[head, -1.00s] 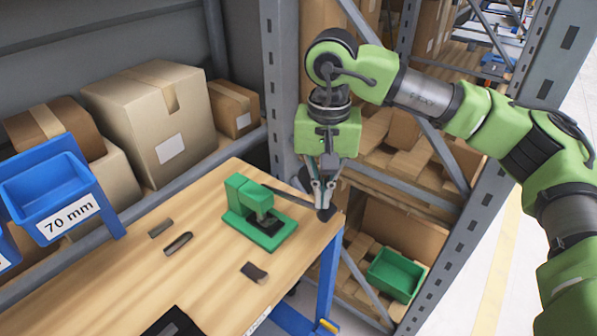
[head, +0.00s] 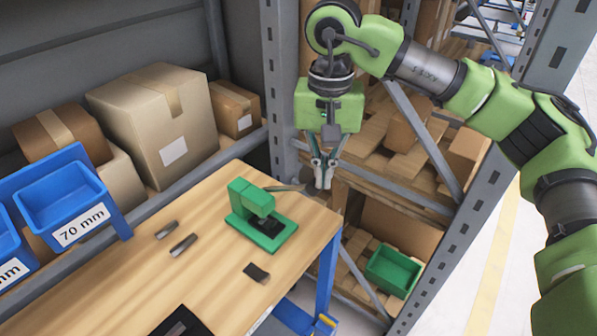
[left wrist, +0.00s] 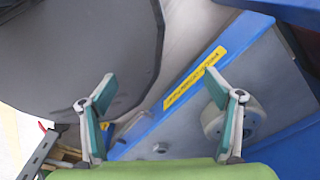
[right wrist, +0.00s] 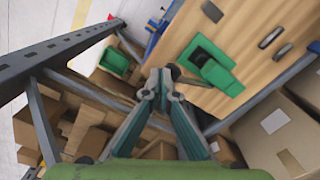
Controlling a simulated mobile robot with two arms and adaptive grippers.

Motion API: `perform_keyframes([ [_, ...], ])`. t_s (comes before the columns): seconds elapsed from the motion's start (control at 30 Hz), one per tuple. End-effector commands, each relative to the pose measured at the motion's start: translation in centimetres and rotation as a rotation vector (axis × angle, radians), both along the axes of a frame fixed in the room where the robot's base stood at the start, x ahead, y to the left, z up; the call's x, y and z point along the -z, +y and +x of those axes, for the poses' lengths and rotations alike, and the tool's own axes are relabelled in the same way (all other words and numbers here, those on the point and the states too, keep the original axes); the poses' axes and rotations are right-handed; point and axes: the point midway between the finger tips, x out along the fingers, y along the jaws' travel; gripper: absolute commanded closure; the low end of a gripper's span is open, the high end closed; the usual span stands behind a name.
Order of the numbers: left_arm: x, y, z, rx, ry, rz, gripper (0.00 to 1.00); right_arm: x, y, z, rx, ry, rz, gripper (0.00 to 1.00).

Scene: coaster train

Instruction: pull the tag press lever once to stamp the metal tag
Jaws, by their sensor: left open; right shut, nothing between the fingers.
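The green tag press (head: 262,232) stands near the table's right end; it also shows in the right wrist view (right wrist: 213,66). Its thin lever (head: 285,188) sticks out to the right from the top. My right gripper (head: 323,186) is shut and empty, at the lever's outer end. In the right wrist view its fingertips (right wrist: 160,80) are close to the lever (right wrist: 188,80); I cannot tell whether they touch. The press bed is dark, and I cannot make out a tag on it. My left gripper (left wrist: 165,88) is open and empty, away from the press.
The wooden table (head: 205,275) carries small dark metal pieces (head: 183,243) and another (head: 257,273) near the press. A blue bin (head: 62,200) marked 70 mm is at left. Shelving with cartons and a green bin (head: 392,270) is beyond the table's right edge.

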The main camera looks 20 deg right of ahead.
Motion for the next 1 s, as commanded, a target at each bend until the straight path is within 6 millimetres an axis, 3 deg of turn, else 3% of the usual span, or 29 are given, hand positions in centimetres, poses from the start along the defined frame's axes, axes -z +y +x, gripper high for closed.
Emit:
perform_keyframes([
  [0.7, -3.5, 0.0, 0.0, 0.0, 0.0, 0.0, 0.17, -5.3, 0.1, 0.0, -0.001, -0.002, 0.001, 1.0],
  [1.0, -3.9, 0.0, 0.0, 0.0, 0.0, 0.0, 0.17, -6.1, 0.0, 0.0, -0.001, 0.0, 0.0, 1.0],
])
